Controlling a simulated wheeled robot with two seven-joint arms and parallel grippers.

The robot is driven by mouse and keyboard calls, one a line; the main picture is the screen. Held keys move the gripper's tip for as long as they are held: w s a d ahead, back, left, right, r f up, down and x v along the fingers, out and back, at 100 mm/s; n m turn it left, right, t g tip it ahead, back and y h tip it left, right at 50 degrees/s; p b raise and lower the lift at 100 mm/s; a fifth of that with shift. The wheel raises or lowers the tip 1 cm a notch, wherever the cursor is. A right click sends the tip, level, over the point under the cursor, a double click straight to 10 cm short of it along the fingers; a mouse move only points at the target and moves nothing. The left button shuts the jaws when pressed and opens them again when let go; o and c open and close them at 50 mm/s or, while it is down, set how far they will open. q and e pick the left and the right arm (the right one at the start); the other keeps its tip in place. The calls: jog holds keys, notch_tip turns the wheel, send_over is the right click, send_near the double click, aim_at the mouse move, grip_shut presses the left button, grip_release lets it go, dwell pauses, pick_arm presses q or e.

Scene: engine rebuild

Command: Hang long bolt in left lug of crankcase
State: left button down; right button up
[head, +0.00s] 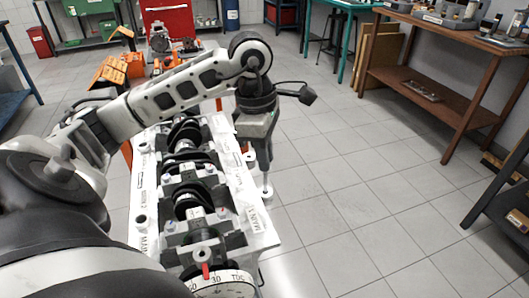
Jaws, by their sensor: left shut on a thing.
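The crankcase (240,205) is a long pale block with dark crankshaft parts along its middle, below the centre of the head view. My left gripper (265,167) points down just beyond the crankcase's right edge and is shut. A thin pale shank, seemingly the long bolt (267,181), shows below the fingertips, with a pale round piece at its lower end. The fingers hide the rest of it. Whether the round piece belongs to the bolt or to a lug, I cannot tell. My right gripper is out of view.
A dial (226,284) with numbers and a red pointer sits at the crankcase's near end. Orange trays (112,72) lie behind my left arm. A wooden bench (440,28) stands at the right. The tiled floor right of the crankcase is clear.

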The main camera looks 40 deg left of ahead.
aim_at(265, 190)
pick_arm(q)
jog(key=shift+f, duration=0.2)
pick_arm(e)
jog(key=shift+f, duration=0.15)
pick_arm(q)
jog(key=shift+f+b, duration=0.6)
jog(key=shift+b, duration=0.15)
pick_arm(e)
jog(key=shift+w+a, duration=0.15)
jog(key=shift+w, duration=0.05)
pick_arm(q)
jog(key=shift+f+b, duration=0.45)
jog(key=shift+f, duration=0.05)
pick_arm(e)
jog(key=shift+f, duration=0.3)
pick_arm(q)
jog(key=shift+f+b, duration=0.4)
jog(key=shift+f, duration=0.05)
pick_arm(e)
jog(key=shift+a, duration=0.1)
pick_arm(q)
jog(key=shift+f+b, duration=0.45)
jog(key=shift+f, duration=0.05)
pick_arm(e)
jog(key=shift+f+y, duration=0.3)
